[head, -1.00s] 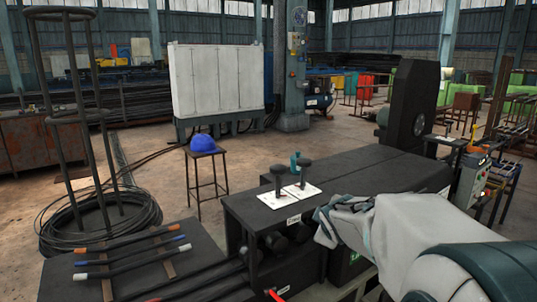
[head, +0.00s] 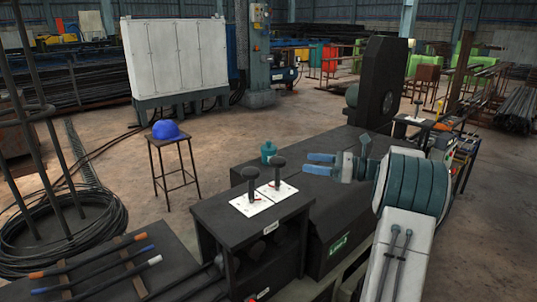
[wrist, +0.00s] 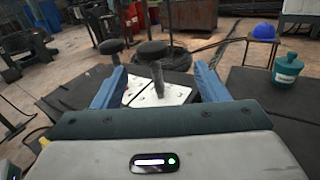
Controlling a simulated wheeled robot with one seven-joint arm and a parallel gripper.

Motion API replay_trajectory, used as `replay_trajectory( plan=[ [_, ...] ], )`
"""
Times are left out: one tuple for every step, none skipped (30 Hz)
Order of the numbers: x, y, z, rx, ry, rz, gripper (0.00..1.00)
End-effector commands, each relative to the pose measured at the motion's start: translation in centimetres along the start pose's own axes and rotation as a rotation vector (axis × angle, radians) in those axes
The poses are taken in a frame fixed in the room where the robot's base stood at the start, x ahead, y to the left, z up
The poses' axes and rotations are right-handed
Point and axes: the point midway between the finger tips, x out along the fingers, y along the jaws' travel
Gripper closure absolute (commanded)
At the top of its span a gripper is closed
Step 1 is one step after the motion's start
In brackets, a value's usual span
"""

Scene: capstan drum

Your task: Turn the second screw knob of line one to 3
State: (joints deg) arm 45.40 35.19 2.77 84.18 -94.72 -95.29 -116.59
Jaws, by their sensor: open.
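Two black screw knobs stand upright on white plates on a dark bench. The left knob (head: 250,174) and the right knob (head: 278,162) show side by side in the head view. The white plates (head: 246,209) under them carry small marks that I cannot read. My gripper (head: 318,163) is open and empty, its blue fingers pointing left, to the right of the right knob. In the wrist view the nearer knob (wrist: 152,50) appears between the two fingers, ahead of them, apart from both. The farther knob (wrist: 112,46) shows to its left. The knobs' settings are not legible.
A teal pot (head: 268,150) stands just behind the knobs, and to the right in the wrist view (wrist: 287,70). A blue helmet (head: 166,130) rests on a stool. Bars (head: 95,262) lie at the front left. A dark upright housing (head: 384,80) stands at the back right.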

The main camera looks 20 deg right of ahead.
Motion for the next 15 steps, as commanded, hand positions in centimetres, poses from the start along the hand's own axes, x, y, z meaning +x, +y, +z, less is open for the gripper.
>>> replay_trajectory(
  plan=[
    [-0.7, 0.2, -0.2, -0.021, 0.002, 0.025, 0.33],
    [-0.9, 0.3, -0.3, -0.031, 0.002, 0.038, 0.33],
    [-1.1, 0.5, -0.4, -0.042, 0.003, 0.050, 0.33],
    [-1.2, 0.6, -0.5, -0.047, 0.003, 0.058, 0.33],
    [-1.1, 0.7, -0.5, -0.050, 0.003, 0.063, 0.33],
    [-0.8, 0.7, -0.5, -0.052, 0.003, 0.066, 0.33],
    [-0.5, 0.8, -0.5, -0.053, 0.003, 0.067, 0.33],
    [-0.1, 0.8, -0.5, -0.053, 0.003, 0.067, 0.33],
    [0.5, 0.8, -0.4, -0.052, 0.003, 0.067, 0.33],
    [1.0, 0.9, -0.4, -0.051, 0.002, 0.068, 0.33],
    [1.6, 0.9, -0.4, -0.051, 0.002, 0.067, 0.33],
    [2.5, 1.0, -0.4, -0.051, 0.002, 0.067, 0.33],
    [3.1, 1.0, -0.4, -0.051, 0.002, 0.067, 0.33],
    [3.8, 1.1, -0.4, -0.051, 0.002, 0.067, 0.33],
    [4.7, 1.2, -0.4, -0.050, 0.002, 0.069, 0.33]
  ],
)
